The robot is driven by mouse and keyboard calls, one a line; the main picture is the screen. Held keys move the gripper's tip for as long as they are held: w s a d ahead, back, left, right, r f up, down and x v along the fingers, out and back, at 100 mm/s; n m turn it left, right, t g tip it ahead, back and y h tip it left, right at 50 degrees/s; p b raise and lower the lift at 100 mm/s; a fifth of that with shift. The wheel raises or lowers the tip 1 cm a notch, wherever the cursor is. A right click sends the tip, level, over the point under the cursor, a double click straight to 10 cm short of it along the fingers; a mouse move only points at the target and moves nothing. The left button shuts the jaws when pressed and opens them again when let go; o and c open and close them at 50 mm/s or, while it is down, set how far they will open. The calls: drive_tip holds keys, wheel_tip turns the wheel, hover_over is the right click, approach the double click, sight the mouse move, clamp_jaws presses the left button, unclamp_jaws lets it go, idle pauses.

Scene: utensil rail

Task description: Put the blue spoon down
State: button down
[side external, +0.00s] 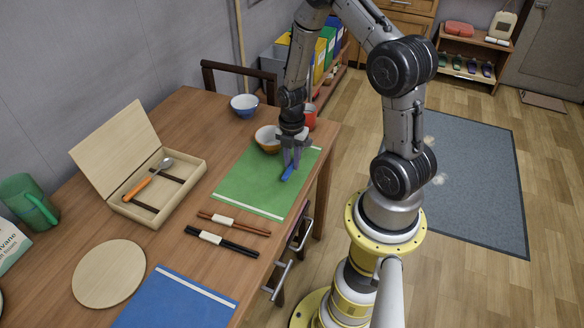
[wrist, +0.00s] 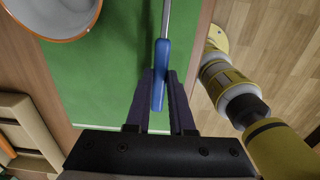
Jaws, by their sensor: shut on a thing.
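The blue spoon shows its blue handle (side external: 288,173) in the side view, at my gripper's fingertips over the green mat (side external: 240,190). In the wrist view the blue handle (wrist: 159,75) lies between my two dark fingers, with a metal shaft running up out of the picture. The spoon's bowl is out of view there and hidden in the side view. My gripper (side external: 290,162) is shut on the handle, near the right part of the mat; the fingers also show in the wrist view (wrist: 160,95). I cannot tell whether the spoon touches the mat.
An orange bowl (side external: 267,139) stands close to my gripper, with a red cup (side external: 309,116) behind. An open wooden box (side external: 190,188) holds an orange-handled spoon (side external: 150,178). Chopstick pairs (side external: 222,241) lie in front of the green mat. The table's right edge is near.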

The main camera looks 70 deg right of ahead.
drive_tip(key=shift+f, duration=1.55)
drive_tip(key=shift+f, duration=0.1)
drive_tip(key=c, duration=0.8)
unclamp_jaws()
wheel_tip(320, 180, up, 12)
wheel_tip(320, 180, up, 8)
drive_tip(key=m+t, duration=0.1)
drive_tip(key=m, duration=0.3)
hover_over(292, 165)
drive_tip(key=a, duration=0.4)
drive_tip(key=s+a+r+m+t, duration=0.1)
drive_tip(key=s+a+r+m, duration=0.3)
drive_tip(key=s+a+r+m+t, duration=0.2)
drive_tip(key=s+a+r+m, duration=0.2)
drive_tip(key=r+m, duration=0.1)
drive_tip(key=s+a+r+m+t, duration=0.1)
drive_tip(key=s+a+r+m, duration=0.3)
drive_tip(key=m, duration=0.1)
drive_tip(key=shift+a+r+t, duration=0.2)
drive_tip(key=shift+r+t, duration=0.1)
drive_tip(key=shift+r, duration=0.1)
